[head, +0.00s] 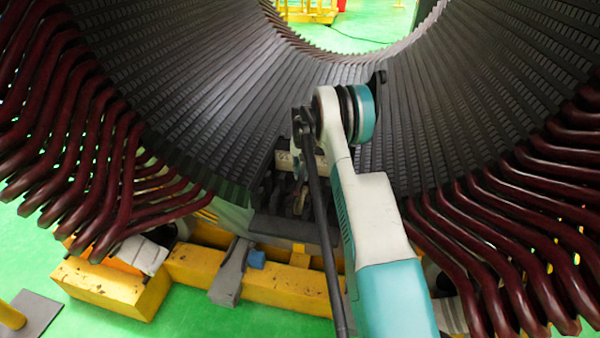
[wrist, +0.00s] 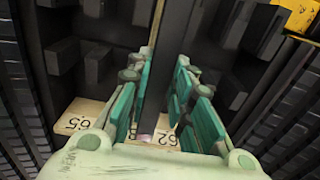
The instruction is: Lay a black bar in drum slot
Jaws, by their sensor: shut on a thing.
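The drum (head: 215,75) fills the upper head view, its curved inner wall lined with long dark slots. A long thin black bar (head: 322,220) runs in front of the drum, from beside my wrist down to the lower edge of the picture. In the wrist view, the black bar (wrist: 157,75) passes upright between the teal finger pads. My gripper (wrist: 166,62) is shut on it. In the head view my arm covers much of the gripper. Drum wall ribs show at both sides of the wrist view. I cannot tell whether the bar touches a slot.
Dark red bent bars stick out of the drum's rim at left (head: 75,140) and right (head: 500,245). A yellow frame (head: 195,270) stands below on the green floor. In the wrist view, pale numbered blocks (wrist: 85,118) and dark blocks (wrist: 62,55) lie close around the fingers.

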